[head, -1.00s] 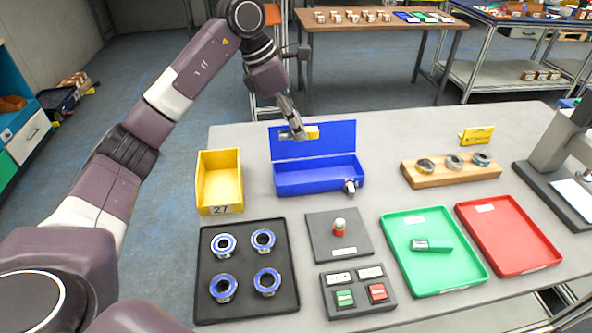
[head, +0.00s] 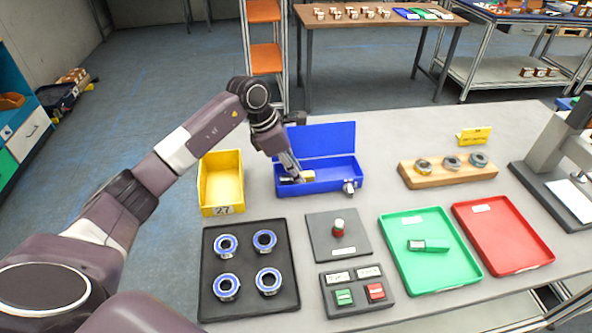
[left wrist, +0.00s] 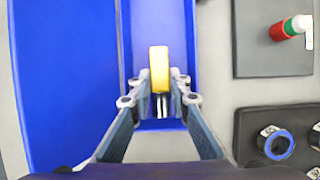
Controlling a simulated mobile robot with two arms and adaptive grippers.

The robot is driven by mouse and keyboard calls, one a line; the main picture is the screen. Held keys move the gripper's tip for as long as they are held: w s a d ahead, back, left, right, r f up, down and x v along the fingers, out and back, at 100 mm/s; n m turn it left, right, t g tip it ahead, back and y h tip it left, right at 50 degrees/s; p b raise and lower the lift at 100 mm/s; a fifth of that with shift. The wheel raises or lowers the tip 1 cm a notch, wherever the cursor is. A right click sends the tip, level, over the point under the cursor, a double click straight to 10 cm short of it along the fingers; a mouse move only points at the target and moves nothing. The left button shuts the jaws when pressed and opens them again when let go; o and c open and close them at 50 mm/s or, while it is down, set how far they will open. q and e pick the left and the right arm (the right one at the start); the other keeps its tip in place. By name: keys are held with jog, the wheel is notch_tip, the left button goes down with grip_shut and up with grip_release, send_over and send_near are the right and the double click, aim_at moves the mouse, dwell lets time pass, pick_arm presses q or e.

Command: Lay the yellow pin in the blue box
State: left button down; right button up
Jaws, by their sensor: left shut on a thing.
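The blue box (head: 326,186) stands on the table with its lid (head: 322,140) raised at the back. My left gripper (head: 295,179) reaches down into the left part of the box. It is shut on the yellow pin (head: 308,175), which shows partly behind the fingers. In the left wrist view the yellow pin (left wrist: 159,68) sits between the fingertips of the gripper (left wrist: 160,98), over the blue box floor (left wrist: 181,40). I cannot tell whether the pin touches the floor. My right gripper is in no view.
A yellow bin (head: 221,187) stands left of the box. In front are a black tray (head: 249,306) with several blue-rimmed rings, a grey plate (head: 355,247) with a red-and-white item, and a button panel (head: 359,299). Green (head: 429,222) and red (head: 502,232) trays lie to the right.

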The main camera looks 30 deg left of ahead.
pick_arm(q)
jog(key=shift+f+b, duration=0.35)
jog(key=shift+b, duration=0.05)
jog(key=c, duration=2.1)
grip_release()
jog(key=shift+r, duration=0.1)
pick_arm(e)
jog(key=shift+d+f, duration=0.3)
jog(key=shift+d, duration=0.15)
pick_arm(q)
jog(key=shift+r+p, duration=0.55)
jog(key=shift+p, duration=0.05)
jog(key=b+v, duration=0.2)
jog(key=v, duration=0.9)
jog(key=shift+r, duration=0.25)
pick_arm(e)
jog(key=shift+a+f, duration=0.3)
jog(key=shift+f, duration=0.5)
pick_arm(q)
jog(key=shift+s+a, duration=0.1)
jog(key=shift+s, duration=0.05)
